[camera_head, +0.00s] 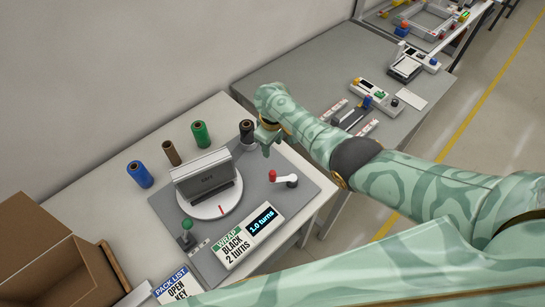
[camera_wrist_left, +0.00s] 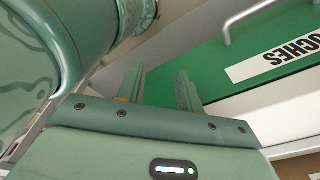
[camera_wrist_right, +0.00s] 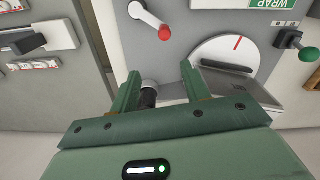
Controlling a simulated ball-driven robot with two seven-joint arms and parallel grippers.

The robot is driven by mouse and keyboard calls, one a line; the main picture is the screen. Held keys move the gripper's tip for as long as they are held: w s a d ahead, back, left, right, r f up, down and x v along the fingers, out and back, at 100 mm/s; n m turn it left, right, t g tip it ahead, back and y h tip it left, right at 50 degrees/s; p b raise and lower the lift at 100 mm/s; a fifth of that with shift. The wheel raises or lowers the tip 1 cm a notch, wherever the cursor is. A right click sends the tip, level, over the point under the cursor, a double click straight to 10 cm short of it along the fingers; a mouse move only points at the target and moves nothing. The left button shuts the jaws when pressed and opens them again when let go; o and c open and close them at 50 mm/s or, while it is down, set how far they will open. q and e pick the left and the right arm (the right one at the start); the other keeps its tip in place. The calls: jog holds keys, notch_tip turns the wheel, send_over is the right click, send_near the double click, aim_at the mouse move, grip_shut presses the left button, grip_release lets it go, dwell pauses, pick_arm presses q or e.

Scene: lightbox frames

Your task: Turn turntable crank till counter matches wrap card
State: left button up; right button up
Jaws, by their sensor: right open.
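The turntable (camera_head: 208,212) is a white disc with a red mark, carrying a grey box (camera_head: 207,178). The crank (camera_head: 285,180) has a red knob and also shows in the right wrist view (camera_wrist_right: 150,18). The counter (camera_head: 262,220) reads 1.0 turns. The wrap card (camera_head: 237,248) reads BLACK, 2 turns. My right gripper (camera_head: 267,140) is open, behind the crank and beside the black roll (camera_head: 246,131). In the right wrist view the black roll (camera_wrist_right: 148,97) appears between the fingers; contact cannot be told. My left gripper (camera_wrist_left: 160,90) is open and empty, outside the head view.
Blue (camera_head: 140,174), brown (camera_head: 172,153) and green (camera_head: 200,134) rolls stand behind the turntable. A green-knobbed lever (camera_head: 187,225) is at its front left. An open cardboard box (camera_head: 75,270) and a pack list card (camera_head: 172,283) are at lower left. Another bench (camera_head: 320,70) adjoins at right.

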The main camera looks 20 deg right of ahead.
jog(key=w+d+r+n+t+h+b, duration=0.1)
jog(key=w+d+r+n+t+b, duration=0.15)
jog(key=w+b, duration=0.35)
jog(key=w+d+r+n+t+b, duration=0.2)
jog(key=w+d+r+b, duration=0.15)
jog(key=w+b, duration=0.35)
jog(key=n+g+y+b, duration=0.1)
jog(key=n+g+b, duration=0.5)
jog(key=n, duration=2.6)
send_over(272, 172)
jog(key=b, duration=0.1)
notch_tip(272, 172, down, 6)
jog(key=t, duration=0.1)
jog(key=shift+m, duration=0.25)
notch_tip(272, 172, down, 16)
jog(key=b, duration=0.4)
jog(key=shift+d, duration=0.1)
jog(key=shift+r, duration=0.1)
